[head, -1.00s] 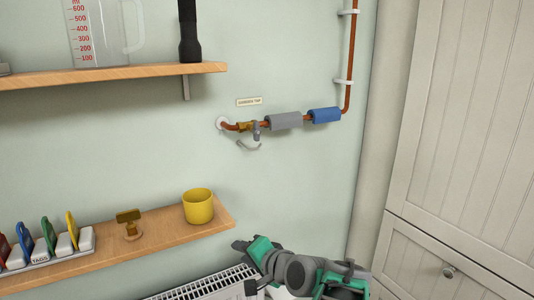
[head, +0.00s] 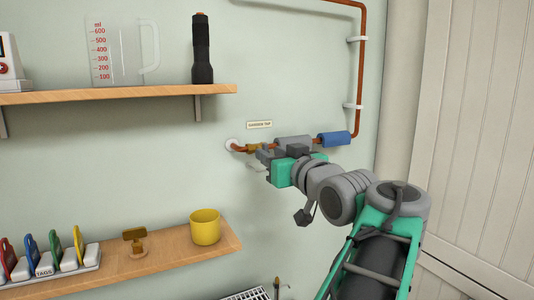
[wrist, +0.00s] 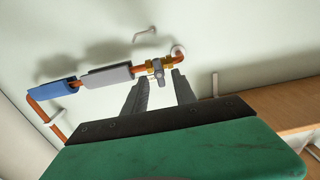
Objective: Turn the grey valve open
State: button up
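The grey valve (wrist: 157,70) is a small grey handle on a brass fitting of the copper pipe. In the wrist view it lies between the lines of my two fingers, close to their tips. I cannot tell whether the tips have reached it. My gripper (wrist: 160,78) is open, with a clear gap between its fingers and nothing held. In the head view my gripper (head: 264,154) is at the pipe and hides the valve handle. Only the brass fitting (head: 252,148) shows there, left of the gripper, below a small label (head: 259,125).
Grey (head: 293,142) and blue (head: 334,139) sleeves cover the pipe to the right. A thin curved grey piece (wrist: 147,32) is on the wall near the valve. The upper shelf (head: 120,95) holds a torch and jug; the lower shelf (head: 160,252) holds a yellow cup (head: 205,226).

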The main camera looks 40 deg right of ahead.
jog(key=shift+x, duration=1.1)
grip_shut()
